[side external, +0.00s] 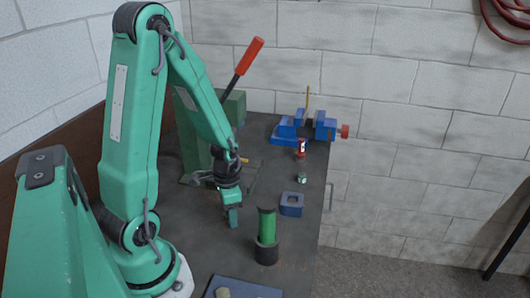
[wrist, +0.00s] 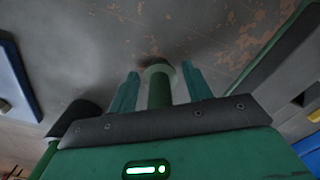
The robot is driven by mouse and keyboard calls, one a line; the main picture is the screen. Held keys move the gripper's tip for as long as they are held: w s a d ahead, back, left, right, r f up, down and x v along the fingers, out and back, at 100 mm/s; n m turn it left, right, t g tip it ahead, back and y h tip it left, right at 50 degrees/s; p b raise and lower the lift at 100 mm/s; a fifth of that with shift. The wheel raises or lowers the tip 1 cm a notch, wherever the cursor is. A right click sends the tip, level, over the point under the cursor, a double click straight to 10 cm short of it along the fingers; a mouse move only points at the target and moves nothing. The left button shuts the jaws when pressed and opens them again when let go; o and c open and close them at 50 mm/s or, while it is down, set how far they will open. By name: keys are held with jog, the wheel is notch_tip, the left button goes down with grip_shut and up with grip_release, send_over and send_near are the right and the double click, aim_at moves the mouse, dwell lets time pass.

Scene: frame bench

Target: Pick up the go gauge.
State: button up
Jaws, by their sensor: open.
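A green cylinder with a wide flange, which looks like the go gauge (side external: 266,226), stands upright in a dark round base in the side view. My gripper (side external: 233,222) points down to the left of it there, apart from it in the picture. In the wrist view my gripper (wrist: 160,82) is open, with one finger on each side of a green flanged cylinder (wrist: 159,92). The cylinder's near end is hidden by the gripper housing. I cannot tell whether it is the same piece as in the side view. No finger visibly clamps it.
A blue block with a square opening (side external: 291,204) lies to the right. Behind are a blue vise (side external: 290,131), two small containers (side external: 301,179) and a green press with a red handle (side external: 249,55). A dark tray (side external: 240,285) is at the front.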

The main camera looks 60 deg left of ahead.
dwell(0.3)
jog(key=c, duration=0.9)
jog(key=shift+o, duration=0.2)
jog(key=shift+r, duration=0.1)
jog(key=shift+r, duration=4.95)
